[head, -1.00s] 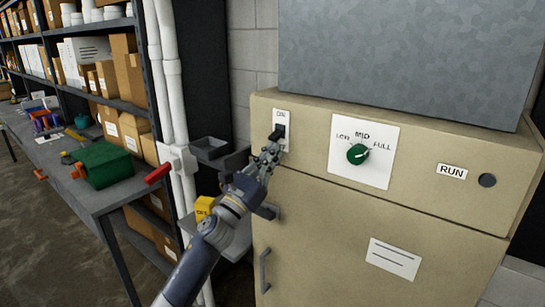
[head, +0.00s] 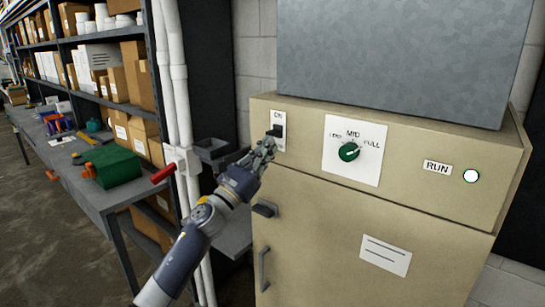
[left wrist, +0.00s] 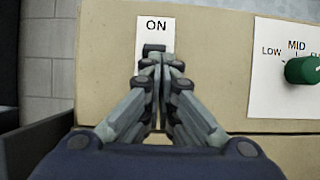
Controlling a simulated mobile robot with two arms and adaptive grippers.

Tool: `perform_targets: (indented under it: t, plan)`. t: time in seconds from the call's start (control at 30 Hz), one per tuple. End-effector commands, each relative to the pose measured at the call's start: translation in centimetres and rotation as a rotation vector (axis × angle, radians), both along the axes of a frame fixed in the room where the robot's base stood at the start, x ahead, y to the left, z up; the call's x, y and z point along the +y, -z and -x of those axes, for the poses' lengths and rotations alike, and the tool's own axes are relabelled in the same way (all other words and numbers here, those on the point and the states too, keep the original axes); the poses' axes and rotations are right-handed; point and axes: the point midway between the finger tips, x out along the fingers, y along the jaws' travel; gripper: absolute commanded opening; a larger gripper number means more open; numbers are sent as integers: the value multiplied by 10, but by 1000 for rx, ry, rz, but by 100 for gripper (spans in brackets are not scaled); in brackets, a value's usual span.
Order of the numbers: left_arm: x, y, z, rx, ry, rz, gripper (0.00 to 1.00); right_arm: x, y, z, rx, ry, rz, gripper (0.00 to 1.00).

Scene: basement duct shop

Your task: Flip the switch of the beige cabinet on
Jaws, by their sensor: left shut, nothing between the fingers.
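The beige cabinet (head: 340,225) stands at the right in the head view. Its black switch (head: 277,130) sits on a white plate marked ON, at the upper left of the front. In the left wrist view the top of the switch (left wrist: 154,48) shows just below the word ON; its lower part is hidden by my fingers. The round RUN lamp (head: 471,176) is lit pale white-green. My left gripper (head: 268,143) is shut and empty, its fingertips at or just below the switch; I cannot tell whether they touch. My right gripper is not in view.
A green dial (head: 349,152) marked LOW, MID, FULL is right of the switch. A door handle (head: 264,270) and a dark latch (head: 265,209) stick out below. White pipes with a red lever (head: 163,173) and a workbench (head: 105,198) are at left.

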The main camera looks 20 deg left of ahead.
Motion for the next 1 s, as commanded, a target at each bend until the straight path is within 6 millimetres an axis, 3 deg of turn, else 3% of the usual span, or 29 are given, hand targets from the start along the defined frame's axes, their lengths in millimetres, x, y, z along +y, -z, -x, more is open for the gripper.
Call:
perform_targets:
  t: [0.4, 1.0]
  plan:
    - [1, -14, 6, 0, 0, -2, 0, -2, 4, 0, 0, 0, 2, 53]
    - [2, -14, 6, 1, 0, 0, 0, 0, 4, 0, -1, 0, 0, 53]
